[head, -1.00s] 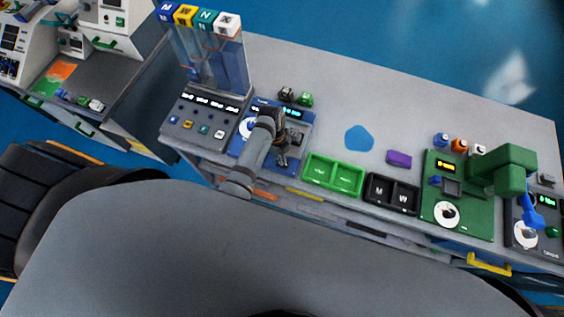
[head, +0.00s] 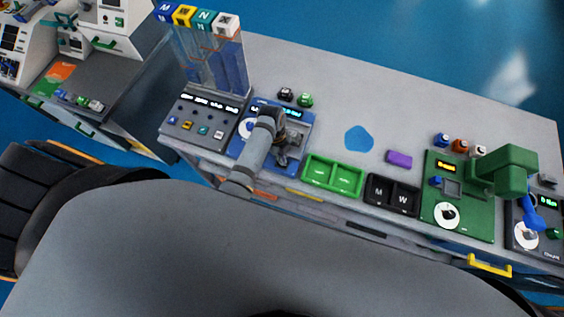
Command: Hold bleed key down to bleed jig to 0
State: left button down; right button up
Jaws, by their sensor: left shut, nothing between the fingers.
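The blue jig (head: 304,117) stands at the near left part of the bench, with a lit display on its back edge whose reading is too small to make out. A white round dial (head: 245,128) shows at its left side. My left arm reaches over the jig from the near side. My left gripper (head: 283,158) is shut and empty, low over the right half of the jig. The bleed key cannot be made out; my gripper and arm cover much of the panel. I cannot tell whether the fingertips touch it. My right gripper is out of view.
A dispenser with clear tubes (head: 232,75) stands left of the jig. Black and green small parts (head: 305,100) sit behind the jig. The back middle of the bench is mostly clear.

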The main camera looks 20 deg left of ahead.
pick_arm(q)
jog(key=shift+f, duration=0.25)
jog(key=shift+f, duration=0.15)
jog(key=shift+f+b, duration=0.55)
jog(key=shift+f, duration=0.1)
dwell(0.7)
